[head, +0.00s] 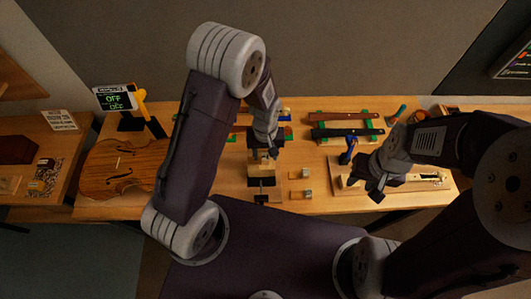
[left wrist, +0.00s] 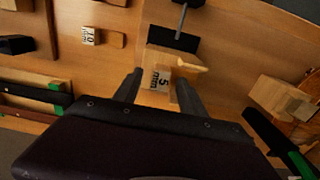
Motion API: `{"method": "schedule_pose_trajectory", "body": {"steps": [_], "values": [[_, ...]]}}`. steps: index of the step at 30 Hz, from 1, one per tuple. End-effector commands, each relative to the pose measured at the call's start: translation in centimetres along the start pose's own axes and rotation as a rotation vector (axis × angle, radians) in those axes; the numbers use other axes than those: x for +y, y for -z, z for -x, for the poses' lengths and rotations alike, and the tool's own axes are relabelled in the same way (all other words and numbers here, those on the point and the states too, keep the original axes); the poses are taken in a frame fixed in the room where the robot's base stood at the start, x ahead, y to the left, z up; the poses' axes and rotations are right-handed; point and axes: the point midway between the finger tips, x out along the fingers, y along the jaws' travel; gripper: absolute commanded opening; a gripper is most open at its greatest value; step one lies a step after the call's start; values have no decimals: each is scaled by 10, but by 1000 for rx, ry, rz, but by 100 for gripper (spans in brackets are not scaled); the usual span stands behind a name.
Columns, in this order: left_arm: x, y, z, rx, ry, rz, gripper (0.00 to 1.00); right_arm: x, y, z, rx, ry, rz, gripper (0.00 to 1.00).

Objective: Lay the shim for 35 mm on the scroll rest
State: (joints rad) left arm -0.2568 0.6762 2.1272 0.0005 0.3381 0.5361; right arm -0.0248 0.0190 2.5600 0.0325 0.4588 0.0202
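My left gripper (head: 264,153) hangs over the middle of the bench. In the left wrist view its fingers (left wrist: 158,82) stand on both sides of a small wooden shim (left wrist: 161,78) and appear to grip it. The readable part of its label says "5 mm"; I cannot tell if another digit is hidden. Just beyond is a wooden block (left wrist: 160,54), apparently the scroll rest, with a pale knob (left wrist: 190,66) beside it. I cannot tell whether the shim touches the block. My right gripper (head: 366,188) looks open and empty, over the right part of the bench.
Other small blocks (head: 307,172) lie right of the rest; one carries a label (left wrist: 90,37). A violin body (head: 118,168) lies at left near an "OFF" display (head: 115,102). Dark fingerboards (head: 345,133) lie at back right.

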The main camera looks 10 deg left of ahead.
Motion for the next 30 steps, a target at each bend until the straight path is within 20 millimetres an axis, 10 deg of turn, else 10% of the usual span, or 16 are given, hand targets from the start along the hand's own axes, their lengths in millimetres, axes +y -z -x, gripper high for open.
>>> {"method": "schedule_pose_trajectory", "body": {"steps": [10, 21, 30], "values": [[0, 1, 6, 2, -1, 0, 48, 0, 0, -2, 0, 0, 0, 36], [1, 1, 79, 4, -2, 0, 48, 0, -1, -11, 0, 0, 0, 36], [0, 0, 91, -1, 1, 0, 48, 0, -1, -11, 0, 0, 0, 36]]}}
